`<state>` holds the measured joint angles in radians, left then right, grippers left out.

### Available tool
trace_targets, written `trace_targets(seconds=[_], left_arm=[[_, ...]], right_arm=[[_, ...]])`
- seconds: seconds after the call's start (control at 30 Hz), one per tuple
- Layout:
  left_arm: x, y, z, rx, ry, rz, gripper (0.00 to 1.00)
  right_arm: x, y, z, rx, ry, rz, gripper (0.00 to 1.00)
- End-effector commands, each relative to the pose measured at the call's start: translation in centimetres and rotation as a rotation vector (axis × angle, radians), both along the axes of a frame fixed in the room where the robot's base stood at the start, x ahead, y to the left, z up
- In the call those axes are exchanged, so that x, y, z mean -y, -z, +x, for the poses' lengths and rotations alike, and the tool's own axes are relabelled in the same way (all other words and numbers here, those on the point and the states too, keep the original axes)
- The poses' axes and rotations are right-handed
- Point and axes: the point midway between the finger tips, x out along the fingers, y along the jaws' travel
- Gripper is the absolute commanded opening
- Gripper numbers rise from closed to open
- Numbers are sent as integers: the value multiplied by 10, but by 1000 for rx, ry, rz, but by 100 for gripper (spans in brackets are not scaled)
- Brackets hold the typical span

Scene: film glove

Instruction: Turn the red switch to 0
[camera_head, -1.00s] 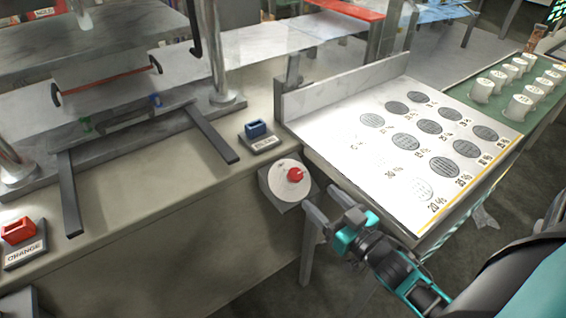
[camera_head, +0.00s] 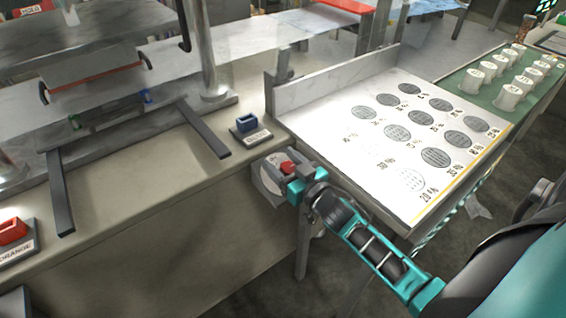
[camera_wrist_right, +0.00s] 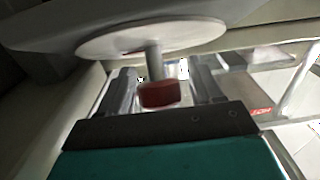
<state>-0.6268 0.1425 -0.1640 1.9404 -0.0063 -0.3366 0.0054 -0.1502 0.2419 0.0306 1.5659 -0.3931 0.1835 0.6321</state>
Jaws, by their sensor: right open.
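The red switch (camera_head: 287,167) is a small red knob on a pale round dial (camera_head: 266,186) on the front side of the bench. In the right wrist view the red knob (camera_wrist_right: 158,94) stands out on a short stem from the pale disc (camera_wrist_right: 150,38). My right gripper (camera_head: 277,164) is at the dial, its two fingers open on either side of the knob. In the wrist view the fingers (camera_wrist_right: 160,90) flank the knob with gaps showing. The dial's markings cannot be read and part of the dial is hidden by the gripper. My left gripper is not in view.
A blue block on a labelled base (camera_head: 248,125) sits on the bench above the dial. A white panel with printed ovals (camera_head: 400,140) stands to the right. A red block (camera_head: 13,231) is at the far left. White cups (camera_head: 508,95) stand on a green mat.

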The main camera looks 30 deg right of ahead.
Motion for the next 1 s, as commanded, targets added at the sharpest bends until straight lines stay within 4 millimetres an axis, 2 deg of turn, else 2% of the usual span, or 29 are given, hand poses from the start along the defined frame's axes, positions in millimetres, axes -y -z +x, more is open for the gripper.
trace_targets(seconds=[0.2, 0.7, 1.0], left_arm=[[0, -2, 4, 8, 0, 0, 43], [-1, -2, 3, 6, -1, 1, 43], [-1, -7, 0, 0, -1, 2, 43]], right_arm=[[0, 0, 0, -1, 0, -1, 63], [0, 0, -1, 0, 0, -1, 15], [-2, -1, 0, 4, -81, -50, 14]])
